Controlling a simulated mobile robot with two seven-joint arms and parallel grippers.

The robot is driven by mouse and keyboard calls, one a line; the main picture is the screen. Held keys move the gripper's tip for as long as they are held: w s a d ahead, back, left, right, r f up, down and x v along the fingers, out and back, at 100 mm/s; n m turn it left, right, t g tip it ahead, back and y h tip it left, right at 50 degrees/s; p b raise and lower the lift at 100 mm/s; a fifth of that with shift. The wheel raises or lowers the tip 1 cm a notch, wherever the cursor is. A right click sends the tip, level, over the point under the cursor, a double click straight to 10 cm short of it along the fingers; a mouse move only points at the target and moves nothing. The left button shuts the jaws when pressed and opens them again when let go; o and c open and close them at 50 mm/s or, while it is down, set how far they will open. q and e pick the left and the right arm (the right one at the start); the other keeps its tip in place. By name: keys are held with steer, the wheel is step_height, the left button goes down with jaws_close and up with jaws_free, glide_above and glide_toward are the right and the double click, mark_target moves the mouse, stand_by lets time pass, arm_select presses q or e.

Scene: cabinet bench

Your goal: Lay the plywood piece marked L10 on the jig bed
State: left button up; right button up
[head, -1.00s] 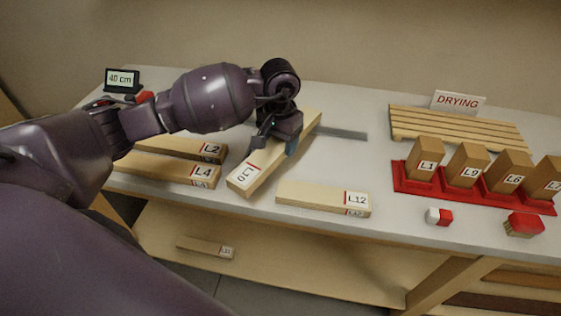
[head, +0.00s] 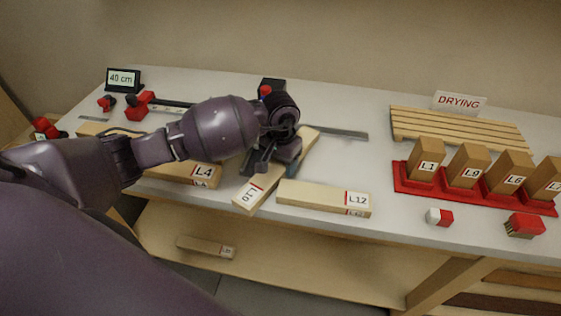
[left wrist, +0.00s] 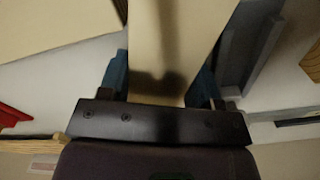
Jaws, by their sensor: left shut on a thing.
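My left gripper (head: 277,162) is shut on a long pale plywood piece (head: 262,187) with a red-edged label at its near end. The label is tilted and blurred; it looks like L10, but I cannot be sure. In the left wrist view the fingers (left wrist: 160,84) close on both sides of the piece (left wrist: 172,40). The piece slants over the bench beside the L12 piece; I cannot tell whether it touches the bench. I cannot clearly make out the jig bed; red clamp-like parts (head: 138,107) and a dark rail (head: 172,105) lie behind my left arm. My right gripper is not in view.
The L12 piece (head: 315,197) lies right of the held one, and the L4 piece (head: 185,172) left. A red rack (head: 480,195) of upright blocks, a slatted DRYING rack (head: 455,128) and a 40 cm display (head: 123,80) stand on the bench. Clear bench lies around (head: 350,158).

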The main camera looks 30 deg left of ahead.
arm_select(q)
steer(key=shift+f, duration=0.1)
steer(key=o, duration=0.8)
